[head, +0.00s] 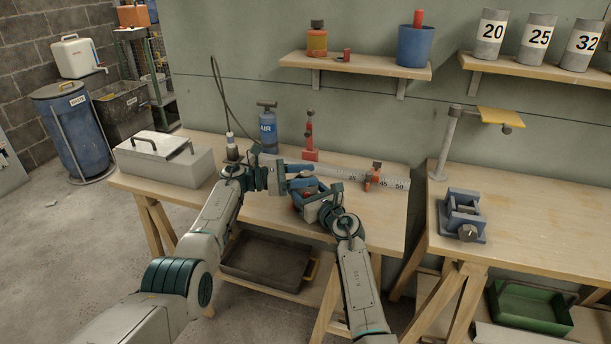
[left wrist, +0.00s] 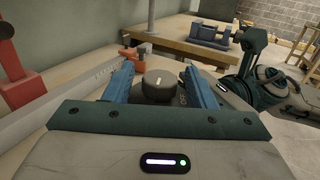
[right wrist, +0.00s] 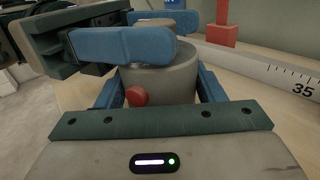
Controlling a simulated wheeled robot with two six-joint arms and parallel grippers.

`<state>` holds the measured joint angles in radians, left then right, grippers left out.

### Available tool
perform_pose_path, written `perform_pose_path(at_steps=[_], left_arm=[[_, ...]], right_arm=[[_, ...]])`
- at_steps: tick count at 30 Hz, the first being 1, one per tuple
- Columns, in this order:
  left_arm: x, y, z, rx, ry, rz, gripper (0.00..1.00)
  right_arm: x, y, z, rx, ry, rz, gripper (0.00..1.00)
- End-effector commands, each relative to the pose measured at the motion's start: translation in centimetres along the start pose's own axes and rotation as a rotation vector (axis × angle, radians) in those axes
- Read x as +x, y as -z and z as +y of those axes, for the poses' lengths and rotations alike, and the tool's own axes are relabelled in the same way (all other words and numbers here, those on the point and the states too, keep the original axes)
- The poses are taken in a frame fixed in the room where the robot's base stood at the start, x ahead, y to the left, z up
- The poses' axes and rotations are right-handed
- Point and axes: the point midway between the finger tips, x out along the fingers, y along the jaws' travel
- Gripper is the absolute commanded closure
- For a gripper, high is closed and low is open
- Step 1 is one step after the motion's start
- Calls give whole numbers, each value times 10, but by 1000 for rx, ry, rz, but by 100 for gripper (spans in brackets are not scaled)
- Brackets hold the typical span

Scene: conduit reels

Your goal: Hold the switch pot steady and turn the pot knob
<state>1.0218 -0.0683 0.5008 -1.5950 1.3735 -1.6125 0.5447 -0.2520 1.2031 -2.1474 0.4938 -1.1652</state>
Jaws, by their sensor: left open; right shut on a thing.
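The switch pot (right wrist: 160,80) is a grey upright cylinder with a red button (right wrist: 137,96) on its side. My right gripper (right wrist: 165,88) is shut on the pot, one blue finger on each side. The pot knob (left wrist: 159,84) is dark and round with a pale mark on top. My left gripper (left wrist: 160,78) is open, with its blue fingers on both sides of the knob and no clear contact. In the right wrist view a left finger (right wrist: 122,44) crosses in front of the knob (right wrist: 153,16). In the head view the grippers mostly hide the pot.
A second bench (head: 520,225) with a blue-grey fixture (head: 461,212) stands to the right.

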Motion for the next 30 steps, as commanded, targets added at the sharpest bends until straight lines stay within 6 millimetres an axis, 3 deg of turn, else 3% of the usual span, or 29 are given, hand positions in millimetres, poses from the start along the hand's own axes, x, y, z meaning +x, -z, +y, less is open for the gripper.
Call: perform_pose_path(at_steps=[5, 18, 24, 30], left_arm=[[-18, 1, 1, 0, -2, 0, 49], [-104, 1, 0, 0, -2, 2, 49], [-119, 1, 0, -1, -2, 1, 49], [-120, 1, 0, -1, -1, 0, 49]], right_arm=[[0, 0, -1, -1, 1, 0, 66], [0, 0, -1, -1, 1, 1, 66], [0, 0, -1, -1, 1, 1, 66], [0, 0, -1, -1, 1, 1, 66]])
